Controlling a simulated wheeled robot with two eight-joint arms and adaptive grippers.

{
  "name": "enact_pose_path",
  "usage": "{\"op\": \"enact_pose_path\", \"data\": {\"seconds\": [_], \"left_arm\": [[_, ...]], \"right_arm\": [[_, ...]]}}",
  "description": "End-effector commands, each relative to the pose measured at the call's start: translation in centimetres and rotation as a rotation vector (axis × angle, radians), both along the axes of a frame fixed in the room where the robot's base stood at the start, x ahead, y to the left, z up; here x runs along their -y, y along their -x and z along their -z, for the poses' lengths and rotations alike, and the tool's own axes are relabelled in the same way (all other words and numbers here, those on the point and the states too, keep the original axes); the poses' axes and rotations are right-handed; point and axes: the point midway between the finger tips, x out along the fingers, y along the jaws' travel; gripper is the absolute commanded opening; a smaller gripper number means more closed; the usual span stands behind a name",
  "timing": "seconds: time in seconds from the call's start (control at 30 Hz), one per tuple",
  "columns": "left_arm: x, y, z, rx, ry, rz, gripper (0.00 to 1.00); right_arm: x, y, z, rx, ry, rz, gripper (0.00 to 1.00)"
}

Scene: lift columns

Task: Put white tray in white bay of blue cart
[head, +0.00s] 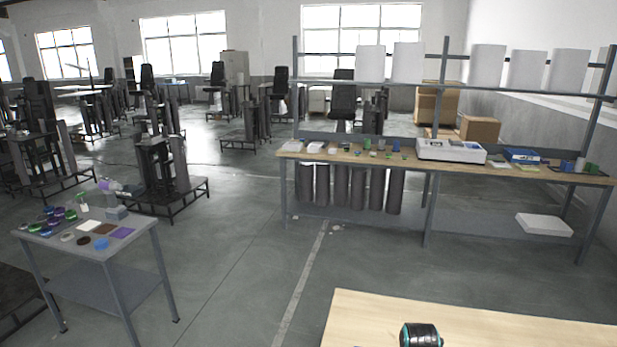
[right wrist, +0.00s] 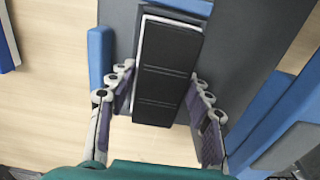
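In the right wrist view a long black panelled thing with a thin white rim (right wrist: 167,75) lies between the fingers of my right gripper (right wrist: 163,78). It may be the tray, but its face looks black. The fingertips are apart, close to its two long sides. I cannot tell whether they touch it. Blue upright parts stand at the left (right wrist: 101,57) and the right (right wrist: 275,110), with a dark grey surface (right wrist: 240,50) behind. They may belong to the blue cart; white and other bays cannot be told apart. My left gripper is not in view.
A pale wooden table (head: 480,325) is at the bottom right of the head view. A grey side table (head: 130,255) with small items stands left. A long workbench (head: 400,160) with boxes stands behind. The floor between is clear.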

Motion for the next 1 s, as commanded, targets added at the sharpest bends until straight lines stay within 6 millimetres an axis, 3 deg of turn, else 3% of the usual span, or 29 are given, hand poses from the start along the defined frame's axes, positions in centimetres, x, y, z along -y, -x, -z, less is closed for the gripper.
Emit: {"op": "enact_pose_path", "data": {"seconds": [0.4, 1.0], "left_arm": [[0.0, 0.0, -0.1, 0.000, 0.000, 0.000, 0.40], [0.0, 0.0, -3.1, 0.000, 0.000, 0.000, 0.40]], "right_arm": [[-0.1, 0.2, 0.0, -0.003, -0.003, 0.000, 0.31], [-0.1, 0.1, -3.9, -0.002, -0.001, 0.000, 0.31]]}}
